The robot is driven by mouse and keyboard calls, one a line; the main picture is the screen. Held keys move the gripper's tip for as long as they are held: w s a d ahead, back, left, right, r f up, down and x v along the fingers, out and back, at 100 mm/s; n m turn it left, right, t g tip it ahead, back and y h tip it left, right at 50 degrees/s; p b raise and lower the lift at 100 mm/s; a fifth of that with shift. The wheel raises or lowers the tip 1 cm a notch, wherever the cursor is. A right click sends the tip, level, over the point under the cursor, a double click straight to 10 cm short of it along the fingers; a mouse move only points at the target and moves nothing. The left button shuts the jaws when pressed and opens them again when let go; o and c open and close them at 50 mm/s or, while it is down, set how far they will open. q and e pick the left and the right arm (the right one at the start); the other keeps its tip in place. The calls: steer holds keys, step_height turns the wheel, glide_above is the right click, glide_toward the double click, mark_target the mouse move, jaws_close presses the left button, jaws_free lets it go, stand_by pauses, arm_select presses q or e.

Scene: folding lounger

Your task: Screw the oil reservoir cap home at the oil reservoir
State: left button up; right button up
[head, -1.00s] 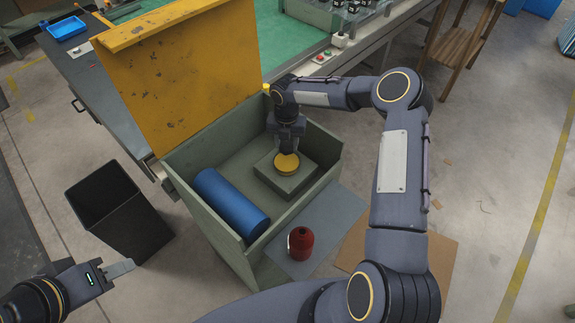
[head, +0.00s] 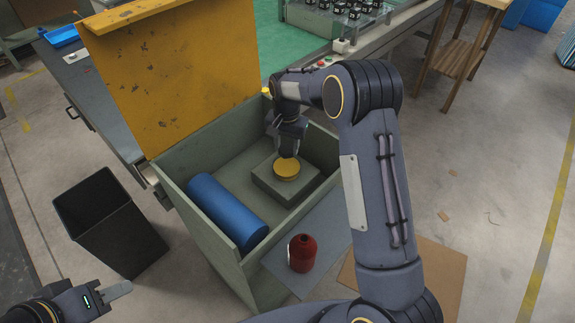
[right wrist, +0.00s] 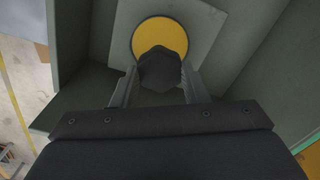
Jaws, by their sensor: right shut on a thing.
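The oil reservoir (head: 272,187) is a low grey-green block with a round yellow top (head: 287,168), inside the open green box. My right gripper (head: 288,150) points down at the yellow top. In the right wrist view, a dark faceted knob (right wrist: 160,70), which looks like the oil reservoir cap, sits between the two fingers, and the gripper is shut on it. The yellow disc (right wrist: 158,32) shows behind the knob; I cannot tell whether they touch.
A blue cylinder (head: 228,212) lies in the box, left of the block. The box's yellow lid (head: 180,75) stands open at the back. A red bottle (head: 302,253) stands on a grey mat in front. A black bin (head: 110,222) stands at left.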

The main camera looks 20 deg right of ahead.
steer(key=m, duration=0.4)
steer(key=shift+r+p, duration=0.15)
steer(key=shift+p, duration=0.15)
steer(key=m+p, duration=0.1)
steer(key=m, duration=0.2)
steer(key=shift+m, duration=0.3)
steer(key=m, duration=0.2)
steer(key=shift+m, duration=0.3)
steer(key=shift+f+m, duration=0.2)
steer(key=shift+m, duration=0.1)
steer(key=o, duration=1)
steer(key=shift+c, duration=0.9)
